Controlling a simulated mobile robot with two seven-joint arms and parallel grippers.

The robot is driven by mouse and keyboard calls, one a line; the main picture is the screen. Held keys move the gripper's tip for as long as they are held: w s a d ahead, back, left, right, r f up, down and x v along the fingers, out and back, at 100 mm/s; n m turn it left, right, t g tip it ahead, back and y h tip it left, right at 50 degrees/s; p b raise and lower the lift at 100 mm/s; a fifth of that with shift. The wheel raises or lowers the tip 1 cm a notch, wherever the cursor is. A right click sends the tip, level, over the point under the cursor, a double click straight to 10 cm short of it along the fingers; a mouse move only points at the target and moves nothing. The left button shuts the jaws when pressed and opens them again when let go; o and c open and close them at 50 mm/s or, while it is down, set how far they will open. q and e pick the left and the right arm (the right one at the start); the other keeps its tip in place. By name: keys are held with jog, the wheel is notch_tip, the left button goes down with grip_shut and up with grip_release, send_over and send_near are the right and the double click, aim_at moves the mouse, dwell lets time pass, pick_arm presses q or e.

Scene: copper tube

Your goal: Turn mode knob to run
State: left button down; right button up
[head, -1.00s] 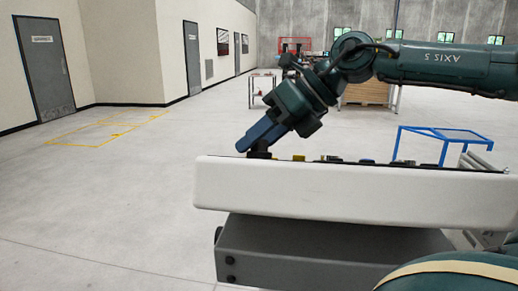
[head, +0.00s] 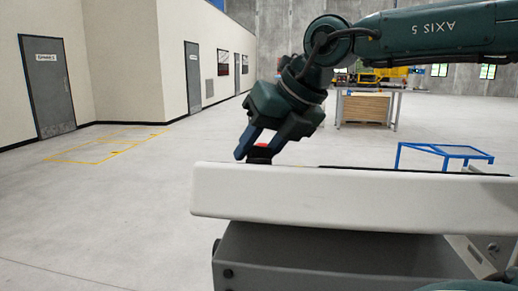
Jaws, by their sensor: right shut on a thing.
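The white control console (head: 350,195) fills the middle and right of the head view, seen nearly edge-on. My right gripper (head: 257,152) points down and left at the left end of its top. Its two blue fingers straddle a small knob with a red top and dark base (head: 260,148), and are shut on it. I take it to be the mode knob. Its pointer and any markings are hidden by the low angle. My left gripper is out of view.
The dark panel top (head: 400,169) shows only as a thin line. A blue frame (head: 440,152) stands behind the console at the right. A workbench (head: 365,105) stands further back. The floor to the left is clear.

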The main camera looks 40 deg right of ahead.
jog(key=o, duration=1)
jog(key=shift+r, duration=0.1)
jog(key=v, duration=1.3)
jog(key=shift+p, duration=0.35)
